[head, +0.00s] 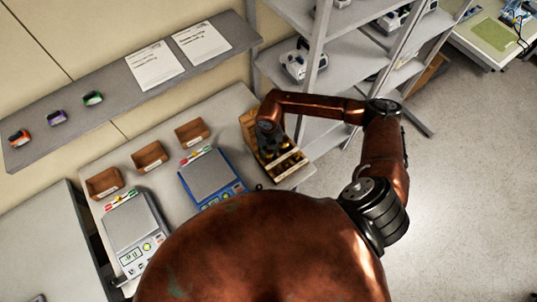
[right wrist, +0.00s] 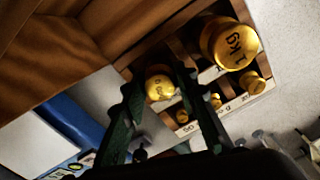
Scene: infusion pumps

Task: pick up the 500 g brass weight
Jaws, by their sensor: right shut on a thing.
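The open wooden weight box (head: 287,166) stands at the right end of the bench in the head view, its lid raised. My right gripper (head: 268,138) is over the box, partly hiding it. In the right wrist view, the two dark fingers of my right gripper (right wrist: 163,98) flank a round brass weight (right wrist: 159,87), shut on it at the box. I take it as the 500 g weight; its marking is only partly legible. A larger brass weight marked 1 kg (right wrist: 232,45) sits in the box beside it. My left gripper is not in view.
Smaller brass weights (right wrist: 252,83) sit in the same box. A blue-framed scale (head: 208,174) stands left of it, then a grey scale (head: 130,220). Several brown trays (head: 149,157) line the bench's back. A wall shelf (head: 128,100) and rack (head: 345,60) are behind.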

